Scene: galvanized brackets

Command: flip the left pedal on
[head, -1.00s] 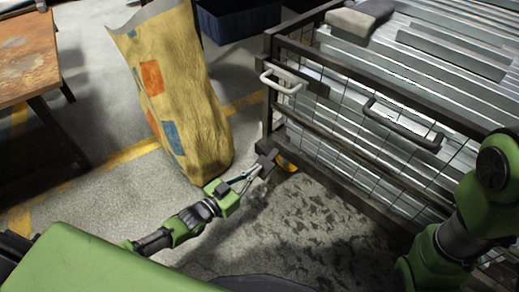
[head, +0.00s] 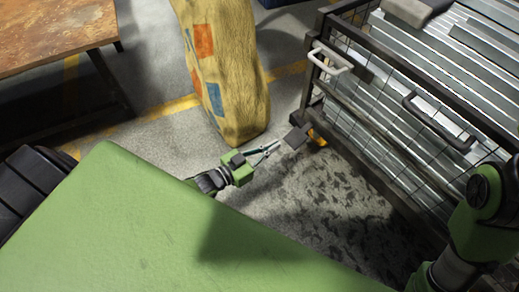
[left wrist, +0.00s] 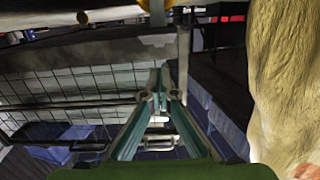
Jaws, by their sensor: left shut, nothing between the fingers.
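A dark grey flat pedal (head: 295,137) sits low at the near left corner of the wire cage (head: 400,137), beside a small orange part (head: 317,138). My left gripper (head: 276,146) is low over the floor, shut and empty, with its fingertips just left of the pedal. I cannot tell whether they touch it. In the left wrist view the closed fingers (left wrist: 160,76) point toward the cage mesh (left wrist: 75,90); I cannot make out the pedal clearly there. My right arm shows at the right edge of the head view; its gripper is out of view.
A tall yellow sack (head: 235,75) stands behind the left gripper and fills the right side of the left wrist view (left wrist: 285,80). A worn table (head: 55,38) is at upper left. The cage holds metal strips and has a white handle (head: 330,60). Floor before it is clear.

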